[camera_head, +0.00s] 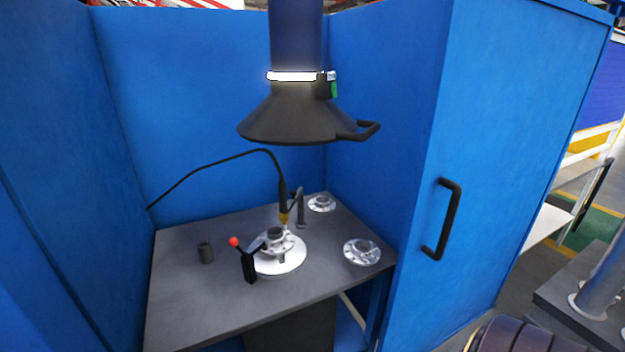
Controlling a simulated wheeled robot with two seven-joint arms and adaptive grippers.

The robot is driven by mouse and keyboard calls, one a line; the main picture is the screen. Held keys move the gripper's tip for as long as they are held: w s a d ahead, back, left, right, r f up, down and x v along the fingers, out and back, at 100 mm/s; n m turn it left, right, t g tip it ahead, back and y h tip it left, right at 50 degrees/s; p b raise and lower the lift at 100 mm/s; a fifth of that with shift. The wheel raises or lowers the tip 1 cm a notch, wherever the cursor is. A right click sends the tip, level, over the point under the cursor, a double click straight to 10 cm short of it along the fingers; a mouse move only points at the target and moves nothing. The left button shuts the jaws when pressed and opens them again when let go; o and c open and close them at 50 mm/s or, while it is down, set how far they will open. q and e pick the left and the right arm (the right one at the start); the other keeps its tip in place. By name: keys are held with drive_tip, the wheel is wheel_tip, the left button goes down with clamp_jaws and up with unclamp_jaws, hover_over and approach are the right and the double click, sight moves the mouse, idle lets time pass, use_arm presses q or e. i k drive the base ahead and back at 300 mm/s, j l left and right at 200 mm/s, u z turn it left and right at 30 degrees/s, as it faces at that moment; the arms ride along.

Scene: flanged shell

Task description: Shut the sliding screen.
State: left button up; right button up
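The sliding screen (490,130) is a tall blue panel at the right of the booth. A black upright bar handle (450,218) is fixed near its left edge. The panel stands to the right of the booth's front, and the booth interior is open to view on its left. Neither of my grippers shows in the head view, so their states are hidden.
A dark extraction hood (295,115) with a handle hangs above.

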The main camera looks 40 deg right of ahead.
sight(513, 81)
drive_tip(key=z, duration=2.6)
